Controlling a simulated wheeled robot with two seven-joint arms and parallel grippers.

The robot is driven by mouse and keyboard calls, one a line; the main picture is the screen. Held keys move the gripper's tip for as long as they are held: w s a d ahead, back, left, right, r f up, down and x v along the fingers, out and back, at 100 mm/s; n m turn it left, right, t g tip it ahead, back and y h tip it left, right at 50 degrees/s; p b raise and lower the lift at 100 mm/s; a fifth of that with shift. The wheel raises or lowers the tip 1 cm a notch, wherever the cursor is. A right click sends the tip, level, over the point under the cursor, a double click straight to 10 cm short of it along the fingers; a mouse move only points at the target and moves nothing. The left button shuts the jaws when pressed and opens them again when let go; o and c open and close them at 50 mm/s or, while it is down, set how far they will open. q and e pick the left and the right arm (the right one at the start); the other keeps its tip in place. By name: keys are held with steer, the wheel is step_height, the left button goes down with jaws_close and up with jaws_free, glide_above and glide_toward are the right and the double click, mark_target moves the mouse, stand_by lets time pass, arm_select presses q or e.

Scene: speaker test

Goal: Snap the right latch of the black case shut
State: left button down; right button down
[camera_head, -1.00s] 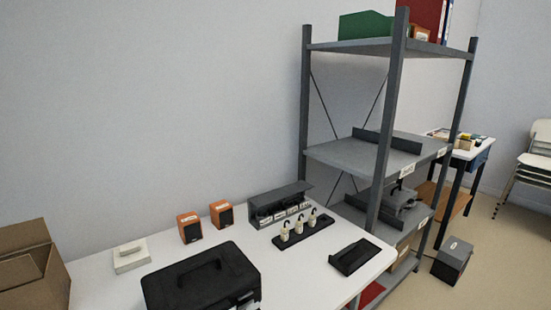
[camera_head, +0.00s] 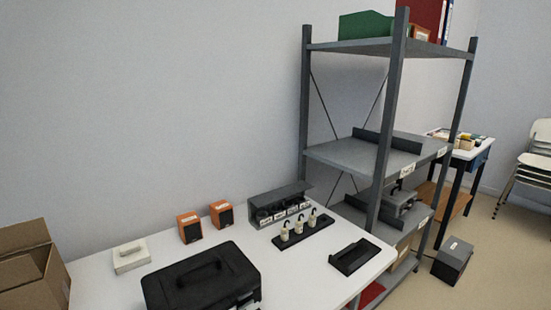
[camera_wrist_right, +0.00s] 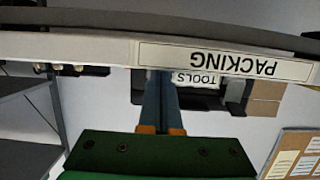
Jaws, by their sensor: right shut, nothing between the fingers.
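The black case (camera_head: 183,293) lies on the white table at the bottom of the head view, lid down, with a handle (camera_head: 199,270) on top. Its front side is partly cut off by the picture's lower edge. Small fittings show at its front right corner, too small to tell whether a latch is open or shut. My right gripper (camera_wrist_right: 163,76) shows in the right wrist view, its two blue fingers together and empty. It is away from the case, which that view does not show. My left gripper is in neither view.
On the white table (camera_head: 310,283) stand orange speakers (camera_head: 189,227), a white block (camera_head: 130,255), a black rack with bottles (camera_head: 302,232), a black tray (camera_head: 354,256) and a cardboard box (camera_head: 35,270). A grey shelf (camera_head: 360,155) rises behind. A PACKING sign (camera_wrist_right: 225,61) shows upside down.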

steer(key=shift+w+a+r, duration=0.35)
steer(key=shift+w+a, duration=0.2)
steer(key=shift+w, duration=0.15)
steer(key=shift+w+a+r, duration=0.3)
steer(key=shift+w+a, duration=0.2)
steer(key=shift+w, duration=0.2)
stand_by(0.9)
stand_by(0.4)
steer(key=shift+s+d+r, duration=0.1)
steer(key=shift+s+d, duration=0.15)
steer(key=shift+s, duration=0.05)
steer(key=p+v, duration=0.1)
steer(key=v, duration=0.1)
steer(key=f+p+v, duration=0.1)
steer(key=p+v, duration=0.1)
steer(key=shift+s+d, duration=0.3)
steer(key=shift+s, duration=0.1)
steer(key=shift+s+d+p, duration=0.4)
steer(key=shift+s, duration=0.15)
steer(key=shift+f, duration=0.1)
